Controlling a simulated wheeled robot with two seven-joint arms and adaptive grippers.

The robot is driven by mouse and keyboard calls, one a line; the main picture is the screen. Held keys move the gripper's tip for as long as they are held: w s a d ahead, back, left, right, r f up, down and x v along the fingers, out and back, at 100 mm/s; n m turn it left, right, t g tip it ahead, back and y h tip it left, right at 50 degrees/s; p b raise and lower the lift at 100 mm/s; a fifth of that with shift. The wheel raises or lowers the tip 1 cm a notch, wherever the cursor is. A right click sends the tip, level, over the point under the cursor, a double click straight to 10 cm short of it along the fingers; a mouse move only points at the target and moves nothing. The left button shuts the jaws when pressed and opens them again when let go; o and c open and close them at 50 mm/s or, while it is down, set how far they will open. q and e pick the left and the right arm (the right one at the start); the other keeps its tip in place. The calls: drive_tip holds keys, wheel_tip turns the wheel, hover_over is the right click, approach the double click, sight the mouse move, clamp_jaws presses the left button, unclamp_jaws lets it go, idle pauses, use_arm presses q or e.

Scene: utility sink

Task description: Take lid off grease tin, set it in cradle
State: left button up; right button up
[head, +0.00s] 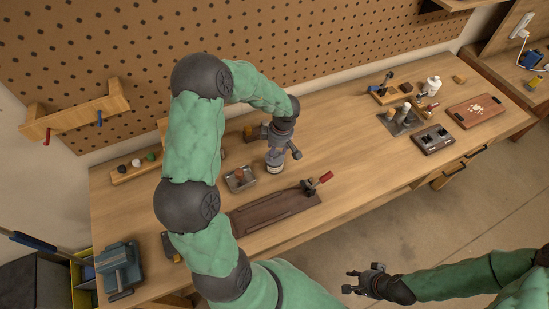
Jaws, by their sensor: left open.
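A small round tin (274,167) with a pale side stands upright on the workbench, right below my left gripper (277,152). The gripper points down with its fingers open over the top of the tin. The lid is largely hidden by the fingers, and I cannot tell whether they touch it. A small grey metal tray (232,185) with an orange-brown item in it sits just left of the tin. I cannot tell for sure which thing is the cradle. My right gripper (348,281) is open and empty, off the front of the bench above the floor.
A dark brown mat (265,214) and a red-handled tool (322,179) lie in front of the tin. A black two-slot block (433,140), a board with pale bits (476,111) and bottles stand at the right. A blue vise (119,268) is at the left.

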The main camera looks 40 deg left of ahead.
use_arm(q)
wheel_tip(320, 180, down, 2)
drive_tip(key=shift+a+f, duration=0.1)
drive_tip(key=shift+a, duration=0.05)
drive_tip(key=c, duration=1)
drive_tip(key=shift+c, duration=0.2)
